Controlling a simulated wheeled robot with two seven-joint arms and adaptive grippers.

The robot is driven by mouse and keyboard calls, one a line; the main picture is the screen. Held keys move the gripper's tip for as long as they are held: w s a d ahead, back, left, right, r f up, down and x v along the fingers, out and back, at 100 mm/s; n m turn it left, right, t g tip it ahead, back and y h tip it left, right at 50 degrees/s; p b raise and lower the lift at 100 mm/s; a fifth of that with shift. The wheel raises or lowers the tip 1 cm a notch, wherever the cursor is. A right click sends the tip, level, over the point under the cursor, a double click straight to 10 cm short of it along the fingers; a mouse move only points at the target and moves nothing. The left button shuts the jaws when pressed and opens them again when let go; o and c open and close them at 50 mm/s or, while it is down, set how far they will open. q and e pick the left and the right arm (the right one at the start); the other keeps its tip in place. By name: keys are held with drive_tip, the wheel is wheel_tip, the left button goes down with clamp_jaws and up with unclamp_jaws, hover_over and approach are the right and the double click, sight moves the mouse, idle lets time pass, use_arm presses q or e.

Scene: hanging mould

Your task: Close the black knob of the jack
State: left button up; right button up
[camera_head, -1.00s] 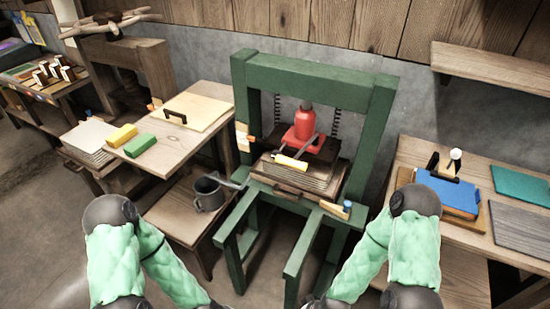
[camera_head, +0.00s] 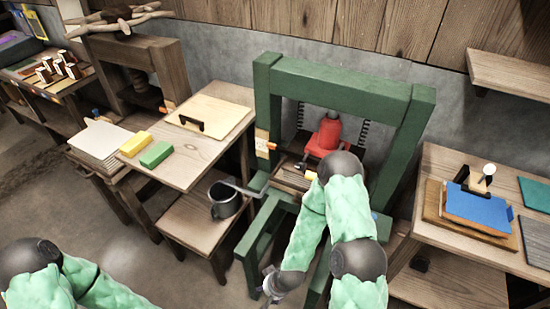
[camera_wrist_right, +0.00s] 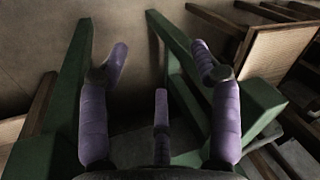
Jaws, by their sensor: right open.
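The red jack (camera_head: 329,133) stands upright in the green press frame (camera_head: 342,88), under its top beam. A small dark and metallic part (camera_head: 303,164) shows at the jack's lower left; I cannot tell whether it is the black knob. My right arm covers the lower right of the jack and much of the stack below it. My right gripper (camera_head: 270,291) hangs low in front of the press, well below and apart from the jack. In the right wrist view the gripper (camera_wrist_right: 161,55) is open and empty, over floor and green beams. My left gripper is out of view.
Yellow (camera_head: 135,144) and green (camera_head: 156,154) blocks lie on the table above.

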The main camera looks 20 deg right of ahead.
drive_tip(key=w+d+r+t+h+p, duration=0.1)
drive_tip(key=w+d+r+t+h, duration=0.1)
drive_tip(key=w, duration=0.4)
drive_tip(key=w+d+r+t+h, duration=0.1)
drive_tip(key=w+d+t, duration=0.1)
drive_tip(key=w, duration=0.4)
drive_tip(key=m+t+h, duration=0.4)
drive_tip(key=m+h, duration=0.1)
drive_tip(key=h, duration=0.9)
approach(299, 167)
drive_tip(key=shift+t, duration=0.4)
drive_tip(key=b+x, duration=0.1)
drive_tip(key=x, duration=0.4)
drive_tip(key=b+x, duration=0.1)
drive_tip(key=x, duration=0.4)
drive_tip(key=shift+d+f, duration=0.2)
drive_tip(key=shift+d, duration=0.25)
